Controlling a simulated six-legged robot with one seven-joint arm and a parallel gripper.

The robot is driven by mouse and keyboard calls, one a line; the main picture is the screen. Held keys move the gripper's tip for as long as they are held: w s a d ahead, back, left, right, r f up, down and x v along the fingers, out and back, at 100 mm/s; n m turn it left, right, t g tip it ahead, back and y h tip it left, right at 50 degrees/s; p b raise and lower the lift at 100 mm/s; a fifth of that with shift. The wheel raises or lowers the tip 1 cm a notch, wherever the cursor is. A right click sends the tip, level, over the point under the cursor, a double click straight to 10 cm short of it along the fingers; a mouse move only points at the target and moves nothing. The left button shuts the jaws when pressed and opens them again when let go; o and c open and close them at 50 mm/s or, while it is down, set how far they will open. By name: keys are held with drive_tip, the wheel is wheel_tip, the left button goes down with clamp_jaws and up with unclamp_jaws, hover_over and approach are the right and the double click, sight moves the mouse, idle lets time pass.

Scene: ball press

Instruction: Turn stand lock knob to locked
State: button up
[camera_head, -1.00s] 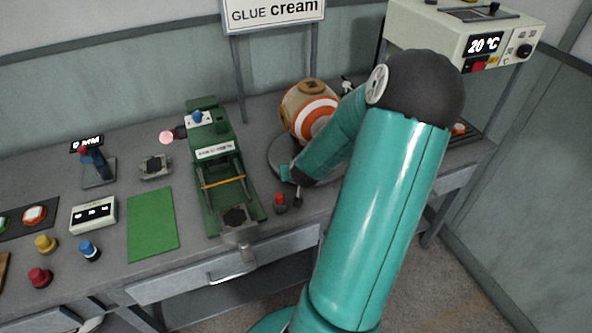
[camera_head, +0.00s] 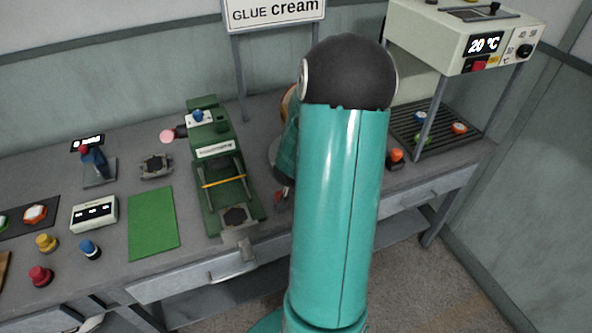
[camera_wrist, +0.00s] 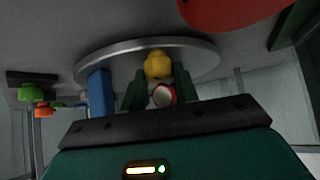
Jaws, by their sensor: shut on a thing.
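The wrist view shows the stand's disc (camera_wrist: 112,60) close up. My gripper (camera_wrist: 161,94) is at the stand, its two dark green fingers closed around a small round piece with a white face and red edge, apparently the stand lock knob (camera_wrist: 161,96). A yellow knob-like piece (camera_wrist: 158,64) shows just beyond the fingertips. I cannot read the knob's lock position.
A blue post (camera_wrist: 100,92) stands beside the left finger in the wrist view. A small red-topped piece (camera_head: 279,197) is near the bench's front edge. The green press (camera_head: 212,180) stands left of my arm. A slotted tray (camera_head: 436,128) with several coloured buttons lies to the right.

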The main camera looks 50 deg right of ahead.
drive_tip(key=m+g, duration=0.2)
drive_tip(key=m, duration=0.1)
drive_tip(key=m+g+h, duration=0.1)
drive_tip(key=shift+w+m+g, duration=0.3)
drive_tip(key=shift+w+m, duration=0.05)
drive_tip(key=shift+m, duration=0.05)
drive_tip(key=shift+m+g, duration=1.4)
drive_tip(key=shift+m, duration=0.5)
drive_tip(key=o, duration=1)
drive_tip(key=shift+d, duration=0.1)
